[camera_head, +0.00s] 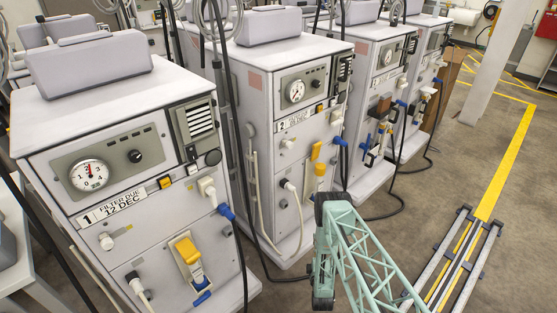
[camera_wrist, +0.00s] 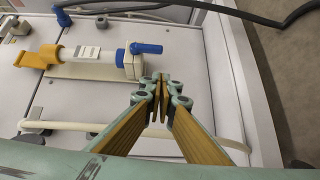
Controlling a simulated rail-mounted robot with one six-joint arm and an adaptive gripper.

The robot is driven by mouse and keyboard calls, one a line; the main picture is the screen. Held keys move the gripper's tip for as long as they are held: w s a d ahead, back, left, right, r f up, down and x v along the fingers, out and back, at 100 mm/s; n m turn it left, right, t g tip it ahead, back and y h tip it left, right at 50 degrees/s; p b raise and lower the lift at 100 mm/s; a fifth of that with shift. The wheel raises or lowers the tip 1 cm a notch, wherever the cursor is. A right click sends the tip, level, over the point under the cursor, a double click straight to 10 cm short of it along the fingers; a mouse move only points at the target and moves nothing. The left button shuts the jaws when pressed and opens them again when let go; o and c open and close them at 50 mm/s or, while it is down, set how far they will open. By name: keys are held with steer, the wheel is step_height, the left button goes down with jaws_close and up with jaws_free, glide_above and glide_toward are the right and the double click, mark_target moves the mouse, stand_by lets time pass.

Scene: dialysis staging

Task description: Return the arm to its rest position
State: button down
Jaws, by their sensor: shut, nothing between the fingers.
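My arm shows in the head view as a pale green lattice link (camera_head: 360,255) with a dark joint at the lower middle, in front of the second machine. My gripper (camera_wrist: 160,82) is in the wrist view, its fingers together and empty. It is over the front of a white machine, to the right of a blue-ended fitting (camera_wrist: 128,60) on that panel. A gap between the gripper and the panel cannot be judged. My gripper cannot be made out in the head view.
Dialysis machine 1 (camera_head: 50,120) stands at left, machine 2 (camera_head: 270,65) beside it, with more behind to the right. Dark hoses (camera_head: 400,195) trail on the floor. A floor rail (camera_head: 470,255) runs at right beside a yellow line (camera_head: 507,165). The floor at right is open.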

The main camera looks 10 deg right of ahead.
steer(key=shift+w+r, duration=0.1)
